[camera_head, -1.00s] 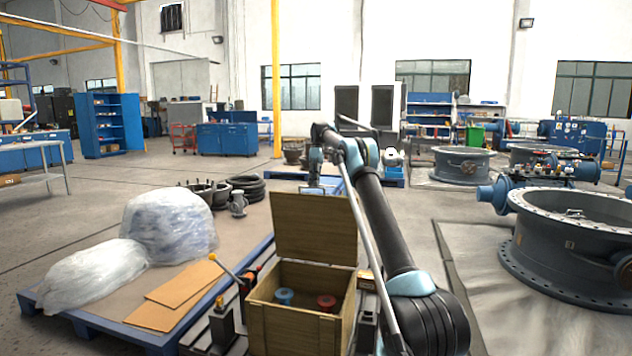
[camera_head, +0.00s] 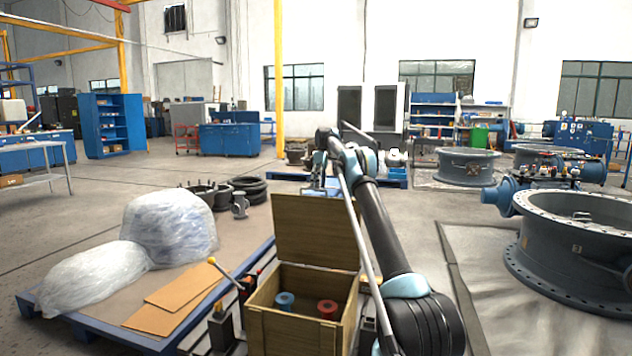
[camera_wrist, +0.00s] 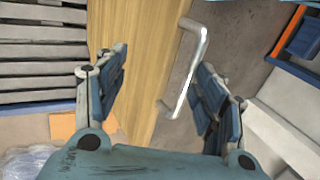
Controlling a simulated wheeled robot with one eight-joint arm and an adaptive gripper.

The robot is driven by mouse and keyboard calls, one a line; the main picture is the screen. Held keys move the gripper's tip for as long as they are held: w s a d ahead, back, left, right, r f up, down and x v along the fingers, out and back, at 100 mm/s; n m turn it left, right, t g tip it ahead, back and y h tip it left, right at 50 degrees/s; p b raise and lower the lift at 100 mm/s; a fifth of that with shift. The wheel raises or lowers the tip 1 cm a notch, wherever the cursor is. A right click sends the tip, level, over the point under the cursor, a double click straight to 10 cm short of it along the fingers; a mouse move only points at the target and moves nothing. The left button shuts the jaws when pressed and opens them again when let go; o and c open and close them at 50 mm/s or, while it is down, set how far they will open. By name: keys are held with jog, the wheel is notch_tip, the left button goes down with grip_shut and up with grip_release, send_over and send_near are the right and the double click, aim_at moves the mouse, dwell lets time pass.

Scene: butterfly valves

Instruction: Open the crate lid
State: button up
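The wooden crate (camera_head: 268,330) stands open in the lower middle of the head view. Its lid (camera_head: 316,232) stands nearly upright at the back edge. A blue roll (camera_head: 285,300) and a red roll (camera_head: 327,308) are inside. In the wrist view my gripper (camera_wrist: 160,75) is open, its fingers spread on either side of the lid's wooden panel (camera_wrist: 140,50) and its metal handle (camera_wrist: 190,65). The handle lies between the fingers, nearer the right one, and nothing is gripped.
A pallet (camera_head: 110,338) with plastic-wrapped bundles (camera_head: 168,228) and cardboard sheets (camera_head: 180,290) lies left of the crate. A large flanged valve body (camera_head: 575,250) stands at right.

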jog(key=o, duration=0.5)
jog(key=shift+w+d+f, duration=0.15)
jog(key=shift+w+f, duration=0.55)
jog(key=shift+f, duration=0.1)
jog(key=shift+o, duration=1.3)
jog(key=shift+w+f, duration=0.1)
jog(key=shift+s+r, duration=0.4)
jog(key=shift+r, duration=0.05)
jog(key=c, duration=0.3)
jog(key=shift+s+r, duration=0.3)
jog(key=shift+r, duration=0.1)
jog(key=c, duration=0.6)
jog(key=shift+o, duration=0.2)
